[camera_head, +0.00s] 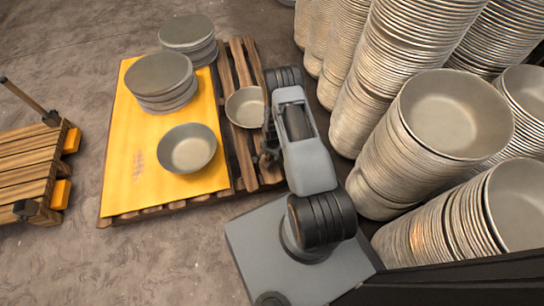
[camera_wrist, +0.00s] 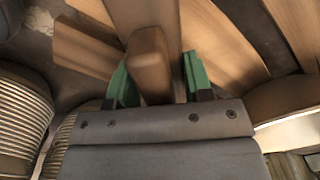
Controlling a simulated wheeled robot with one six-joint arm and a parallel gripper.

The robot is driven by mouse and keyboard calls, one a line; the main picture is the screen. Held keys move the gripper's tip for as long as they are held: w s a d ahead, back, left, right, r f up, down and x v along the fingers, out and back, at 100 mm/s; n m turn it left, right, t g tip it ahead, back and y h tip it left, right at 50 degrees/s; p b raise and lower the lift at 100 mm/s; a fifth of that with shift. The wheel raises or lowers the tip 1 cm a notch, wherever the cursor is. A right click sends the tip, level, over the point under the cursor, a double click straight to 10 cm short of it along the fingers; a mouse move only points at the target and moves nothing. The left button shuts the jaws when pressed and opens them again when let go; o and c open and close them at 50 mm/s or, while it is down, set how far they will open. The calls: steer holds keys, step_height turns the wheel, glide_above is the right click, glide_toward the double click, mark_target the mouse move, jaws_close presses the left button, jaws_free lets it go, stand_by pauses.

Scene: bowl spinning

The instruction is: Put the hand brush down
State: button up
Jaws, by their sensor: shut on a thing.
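The hand brush (camera_wrist: 148,58), a brown wooden piece, is between the two green fingers of my gripper (camera_wrist: 158,78) in the wrist view. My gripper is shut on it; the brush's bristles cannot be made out. In the head view my gripper (camera_head: 268,150) is at the right edge of the pallet, close to a small bowl, and the brush is not clearly visible there. Wooden slats lie behind the brush in the wrist view; I cannot tell whether the brush touches them.
A pallet with a yellow sheet (camera_head: 120,165) carries a single bowl (camera_head: 187,148) and two bowl stacks (camera_head: 160,80). A small bowl (camera_head: 245,107) sits on its bare slats (camera_head: 245,175). Tall bowl stacks (camera_head: 400,150) crowd the right. Another pallet (camera_head: 30,165) is at left.

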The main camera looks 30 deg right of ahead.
steer(key=shift+f, duration=0.65)
steer(key=shift+f, duration=0.1)
steer(key=shift+f+b, duration=0.15)
steer(key=shift+b, duration=0.15)
steer(key=o, duration=0.8)
steer(key=shift+o, duration=0.2)
